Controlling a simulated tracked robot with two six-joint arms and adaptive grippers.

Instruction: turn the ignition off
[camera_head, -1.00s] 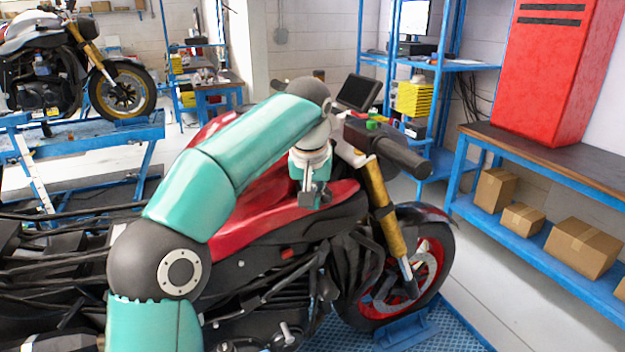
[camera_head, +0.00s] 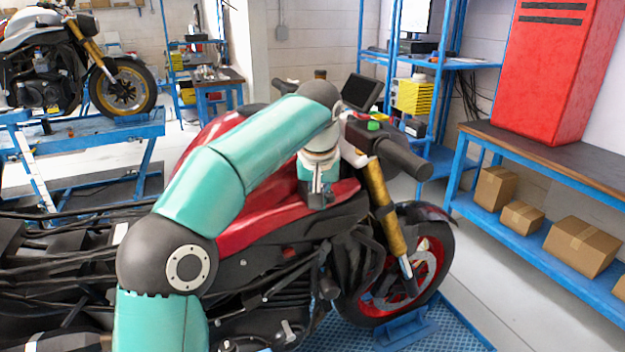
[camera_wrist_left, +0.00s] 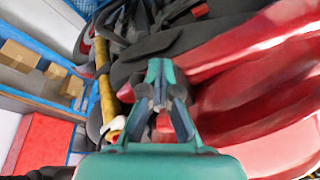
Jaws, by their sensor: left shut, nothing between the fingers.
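The red motorcycle (camera_head: 270,235) stands across the middle of the head view, its front wheel to the right. My left arm reaches over it, and my left gripper (camera_head: 319,198) hangs beside the red bodywork, just behind the gold fork. In the left wrist view the gripper (camera_wrist_left: 161,72) is shut and empty, with dark frame parts and red bodywork beyond it. The handlebar grip (camera_head: 402,158), a green switch (camera_head: 374,126) and the dark display (camera_head: 361,92) show above and right of the gripper. I cannot make out the ignition. My right gripper is not in view.
A blue workbench (camera_head: 560,160) with a red cabinet (camera_head: 545,75) and cardboard boxes (camera_head: 582,245) stands at the right. Blue shelving (camera_head: 450,65) is behind the handlebar. Another motorcycle (camera_head: 75,65) stands on a blue lift at the back left.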

